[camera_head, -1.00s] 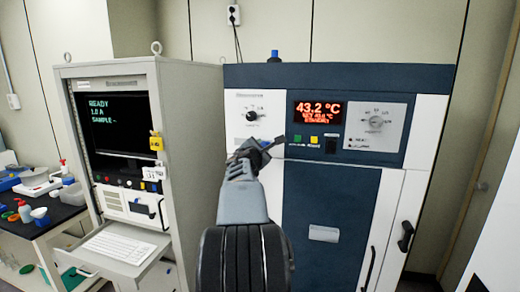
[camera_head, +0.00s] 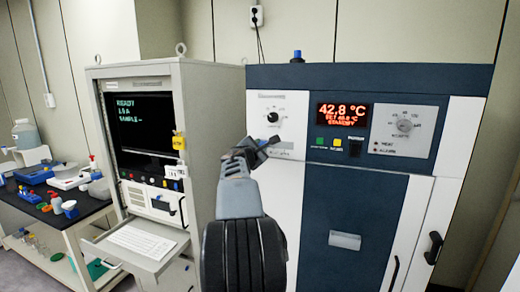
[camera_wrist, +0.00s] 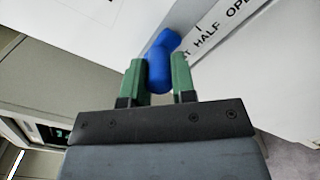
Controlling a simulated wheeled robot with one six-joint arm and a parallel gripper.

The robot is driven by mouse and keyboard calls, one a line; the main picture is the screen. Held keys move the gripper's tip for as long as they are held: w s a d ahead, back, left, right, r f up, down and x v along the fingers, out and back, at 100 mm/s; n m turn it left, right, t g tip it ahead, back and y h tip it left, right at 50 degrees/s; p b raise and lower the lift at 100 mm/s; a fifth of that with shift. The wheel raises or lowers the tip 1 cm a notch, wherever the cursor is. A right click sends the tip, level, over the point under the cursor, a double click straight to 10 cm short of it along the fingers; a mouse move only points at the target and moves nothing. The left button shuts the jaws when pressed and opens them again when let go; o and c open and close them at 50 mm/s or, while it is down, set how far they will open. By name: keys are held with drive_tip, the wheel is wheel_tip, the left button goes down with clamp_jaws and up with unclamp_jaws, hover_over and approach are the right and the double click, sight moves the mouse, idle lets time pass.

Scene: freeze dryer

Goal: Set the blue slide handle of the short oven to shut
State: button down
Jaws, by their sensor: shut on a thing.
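The blue slide handle (camera_wrist: 160,68) sits between the two green fingers of my gripper (camera_wrist: 159,80) in the wrist view, and the fingers are shut on it. Its upper end leans toward a white label strip (camera_wrist: 215,30) with the words "HALF" and "OPE" and a "T" showing. The rest of the lettering is cut off or hidden, and the exact mark the handle stands at cannot be told. In the head view my gripper (camera_head: 254,147) is in front of the white left panel of the dark blue and white oven (camera_head: 400,82), below its left dial.
The oven's red display (camera_head: 343,114) reads 42.8 °C and standby. A grey cabinet (camera_head: 205,110) with a screen and keyboard tray (camera_head: 140,245) stands close on the left. A bench (camera_head: 75,218) with bottles and trays is farther left.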

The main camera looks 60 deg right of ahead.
drive_tip(key=shift+w, duration=0.15)
drive_tip(key=c, duration=1.4)
unclamp_jaws()
drive_tip(key=o, duration=0.3)
drive_tip(key=shift+w+a, duration=0.1)
drive_tip(key=shift+w, duration=0.1)
drive_tip(key=shift+o, duration=0.9)
drive_tip(key=shift+s, duration=0.15)
drive_tip(key=b+v, duration=0.4)
drive_tip(key=v, duration=0.9)
drive_tip(key=shift+a, duration=0.35)
drive_tip(key=shift+s, duration=0.1)
